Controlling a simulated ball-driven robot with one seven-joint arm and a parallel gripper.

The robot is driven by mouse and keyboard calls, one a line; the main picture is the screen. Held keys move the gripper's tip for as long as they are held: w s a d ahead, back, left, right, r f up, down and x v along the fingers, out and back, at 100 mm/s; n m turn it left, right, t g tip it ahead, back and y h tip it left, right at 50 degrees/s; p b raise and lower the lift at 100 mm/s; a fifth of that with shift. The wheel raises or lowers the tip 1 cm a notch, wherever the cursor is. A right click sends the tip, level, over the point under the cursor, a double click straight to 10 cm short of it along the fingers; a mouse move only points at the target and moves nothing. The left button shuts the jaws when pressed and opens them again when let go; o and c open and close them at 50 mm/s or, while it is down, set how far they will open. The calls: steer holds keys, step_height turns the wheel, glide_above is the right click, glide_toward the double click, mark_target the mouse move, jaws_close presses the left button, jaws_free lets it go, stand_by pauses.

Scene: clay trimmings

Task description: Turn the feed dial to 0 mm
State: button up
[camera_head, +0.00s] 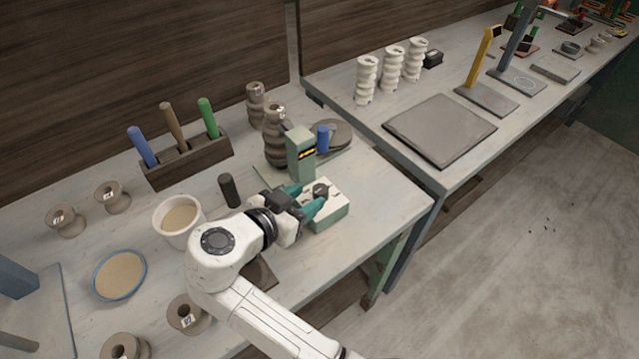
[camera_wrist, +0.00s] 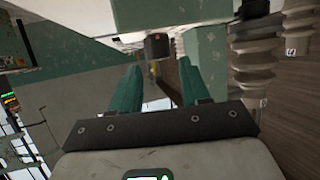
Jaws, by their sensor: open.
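The feed dial (camera_head: 320,188) is a small dark knob on the pale top face of a green box (camera_head: 331,213) on the near table. A green post with a dark display (camera_head: 301,155) stands just behind it. My gripper (camera_head: 306,198) is open, its two teal fingers apart and pointing at the dial from the left. In the wrist view, a dark knob-like piece (camera_wrist: 157,45) shows just beyond the gap between the fingertips (camera_wrist: 158,65). I cannot tell whether the fingers touch the dial. Its scale marks and setting are too small to read.
The table's right front corner is clear.

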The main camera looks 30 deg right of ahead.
mark_target(320, 191)
steer(key=shift+p+x, duration=0.45)
steer(key=shift+x, duration=2.7)
steer(key=c, duration=0.7)
steer(key=shift+s+f+n+t+y+b, duration=0.1)
steer(key=shift+n+t+y+b, duration=0.3)
steer(key=shift+n+t+b, duration=0.5)
steer(key=shift+n+t+y, duration=0.5)
steer(key=shift+n+t, duration=0.4)
steer(key=shift+t, duration=0.1)
steer(key=o, duration=0.7)
